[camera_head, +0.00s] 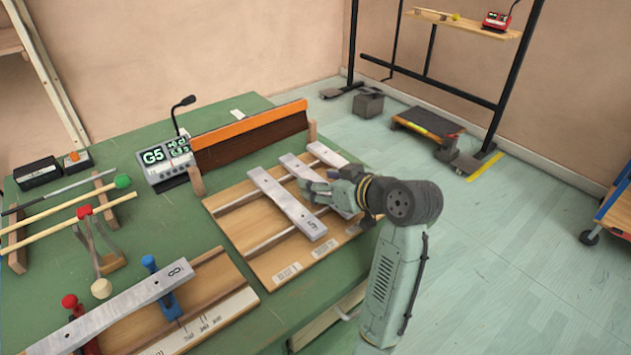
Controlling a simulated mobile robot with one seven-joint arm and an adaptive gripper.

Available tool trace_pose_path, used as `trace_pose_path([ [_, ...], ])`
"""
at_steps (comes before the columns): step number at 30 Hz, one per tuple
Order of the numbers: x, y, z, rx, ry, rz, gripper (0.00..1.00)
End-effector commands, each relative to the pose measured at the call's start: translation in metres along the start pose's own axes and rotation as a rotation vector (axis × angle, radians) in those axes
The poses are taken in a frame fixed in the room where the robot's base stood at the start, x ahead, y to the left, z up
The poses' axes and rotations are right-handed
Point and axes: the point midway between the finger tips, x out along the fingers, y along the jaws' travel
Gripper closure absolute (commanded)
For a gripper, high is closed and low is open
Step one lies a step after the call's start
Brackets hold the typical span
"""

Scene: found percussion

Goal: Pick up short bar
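Three pale metal bars lie side by side across the wooden rack board (236,229). The left bar (285,202) is in full view. The middle bar (294,165) is partly covered by my gripper (306,189). The right bar (325,153) shows only its far end; my gripper and wrist hide the rest, so I cannot tell which bar is the short one. My gripper reaches in from the right, low over the middle bar, its tips near the left bar. I cannot tell whether it touches a bar or how far its fingers are apart.
Another bar (120,308) lies on a wooden fixture with blue and red clamps (160,284) at front left. An orange-topped brown panel (250,135) stands behind the rack. A display box (167,160) with a microphone and several mallets are on the green table (150,215).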

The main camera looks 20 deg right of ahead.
Motion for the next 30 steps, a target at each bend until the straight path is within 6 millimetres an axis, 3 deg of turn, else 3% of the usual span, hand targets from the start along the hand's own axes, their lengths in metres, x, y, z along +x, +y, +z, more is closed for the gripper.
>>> trace_pose_path([
  [23,-0.0005,0.0,-0.0003,0.0,0.0,0.0,0.99],
  [30,-0.0007,0.0,-0.0008,-0.001,0.002,0.001,1.0],
])
